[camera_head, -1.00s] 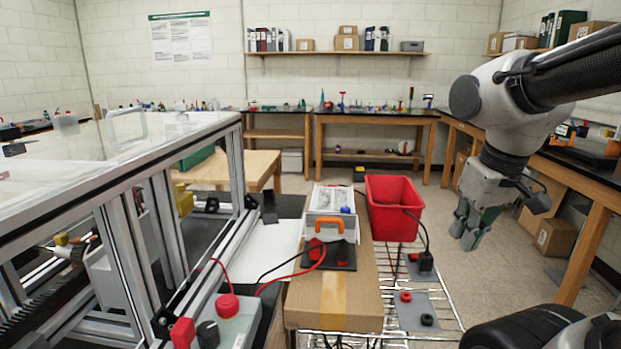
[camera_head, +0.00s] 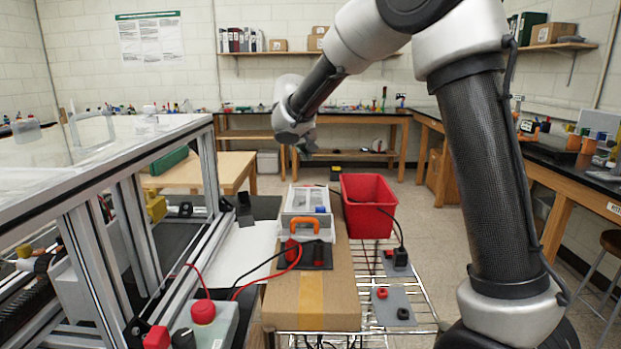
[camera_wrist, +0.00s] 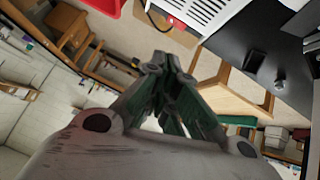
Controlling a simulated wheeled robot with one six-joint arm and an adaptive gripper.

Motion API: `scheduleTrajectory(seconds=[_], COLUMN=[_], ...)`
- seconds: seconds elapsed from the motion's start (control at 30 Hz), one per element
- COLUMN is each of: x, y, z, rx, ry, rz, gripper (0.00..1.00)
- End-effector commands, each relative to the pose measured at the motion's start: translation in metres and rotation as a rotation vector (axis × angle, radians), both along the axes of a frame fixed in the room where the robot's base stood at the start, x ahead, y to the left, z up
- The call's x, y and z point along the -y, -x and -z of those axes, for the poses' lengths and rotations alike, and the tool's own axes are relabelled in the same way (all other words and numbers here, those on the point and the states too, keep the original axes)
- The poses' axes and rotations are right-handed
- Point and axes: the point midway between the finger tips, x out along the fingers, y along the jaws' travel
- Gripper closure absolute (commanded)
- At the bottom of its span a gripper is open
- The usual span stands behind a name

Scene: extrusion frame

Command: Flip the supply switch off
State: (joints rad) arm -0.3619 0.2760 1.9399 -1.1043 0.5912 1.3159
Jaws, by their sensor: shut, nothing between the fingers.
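A white box with a clear top and an orange handle (camera_head: 304,232), likely the supply, stands on the cardboard box. A black plate with red parts (camera_head: 317,255) and red and black leads sits at its front. I cannot make out a separate supply switch or its position. My gripper (camera_head: 306,150) is above and beyond the white box in the head view, touching nothing I can see. In the wrist view my gripper (camera_wrist: 160,62) is shut and empty, its fingers together. A white slotted case (camera_wrist: 192,12) shows at the top there.
The cardboard box (camera_head: 310,300) lies on a wire rack. A red bin (camera_head: 368,208) stands right of the white box. The aluminium extrusion frame (camera_head: 130,230) fills the left. Floor is free at the back.

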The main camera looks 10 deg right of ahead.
Motion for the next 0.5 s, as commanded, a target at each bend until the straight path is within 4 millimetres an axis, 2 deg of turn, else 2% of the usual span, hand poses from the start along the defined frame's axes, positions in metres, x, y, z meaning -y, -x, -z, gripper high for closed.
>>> scheduleTrajectory(seconds=[0.27,0.5], x=[0.002,0.016], y=[-0.007,-0.036], z=[0.009,0.041], rx=[0.032,0.029], ry=[-0.081,-0.078], rz=[0.074,0.075], gripper=[1.0,1.0])
